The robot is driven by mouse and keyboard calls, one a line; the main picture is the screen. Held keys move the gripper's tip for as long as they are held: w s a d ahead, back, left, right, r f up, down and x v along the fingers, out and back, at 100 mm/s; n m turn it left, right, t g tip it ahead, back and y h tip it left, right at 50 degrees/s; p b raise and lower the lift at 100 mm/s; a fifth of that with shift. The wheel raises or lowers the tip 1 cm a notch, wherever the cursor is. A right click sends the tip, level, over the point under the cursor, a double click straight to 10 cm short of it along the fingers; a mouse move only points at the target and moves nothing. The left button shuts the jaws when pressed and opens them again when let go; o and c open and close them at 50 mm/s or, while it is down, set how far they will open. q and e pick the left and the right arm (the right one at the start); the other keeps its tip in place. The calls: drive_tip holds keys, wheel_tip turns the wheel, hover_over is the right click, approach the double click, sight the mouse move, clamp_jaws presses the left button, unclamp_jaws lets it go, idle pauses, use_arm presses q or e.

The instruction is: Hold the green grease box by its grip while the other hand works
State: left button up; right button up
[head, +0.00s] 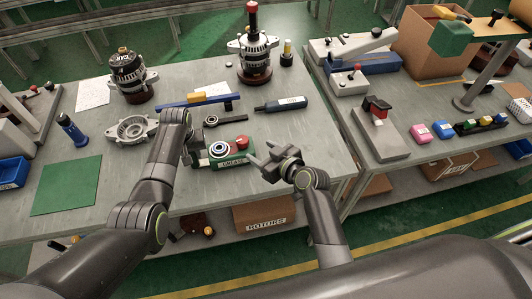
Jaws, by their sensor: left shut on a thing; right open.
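The green grease box (228,158) sits on the grey bench in the middle of the head view. Its front bears a "GREASE" label. A ring-shaped bearing shows on its top at the left and a red round part at the right. My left gripper (197,148) is at the box's left end and is shut on it; the grip itself is mostly hidden behind the fingers. My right gripper (262,160) is open and empty, just right of the box, with its fingers pointing left toward it.
Behind the box lie a wrench-like tool (225,118), a blue bar (190,102) and a dark blue tool (280,105). Two alternators (128,75) (253,57) stand at the back. A metal housing (131,129) lies left. A green mat (67,185) has clear room on it.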

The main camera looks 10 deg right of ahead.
drive_tip(key=shift+s+d+r, duration=0.25)
drive_tip(key=shift+s+d, duration=0.05)
drive_tip(key=shift+s, duration=0.2)
drive_tip(key=n+g+y, duration=0.5)
drive_tip(key=n, duration=0.1)
approach(243, 140)
drive_tip(key=x, duration=1)
drive_tip(key=shift+w+a+f, duration=0.1)
drive_tip(key=shift+w, duration=0.1)
drive_tip(key=shift+c, duration=0.2)
drive_tip(key=c, duration=1)
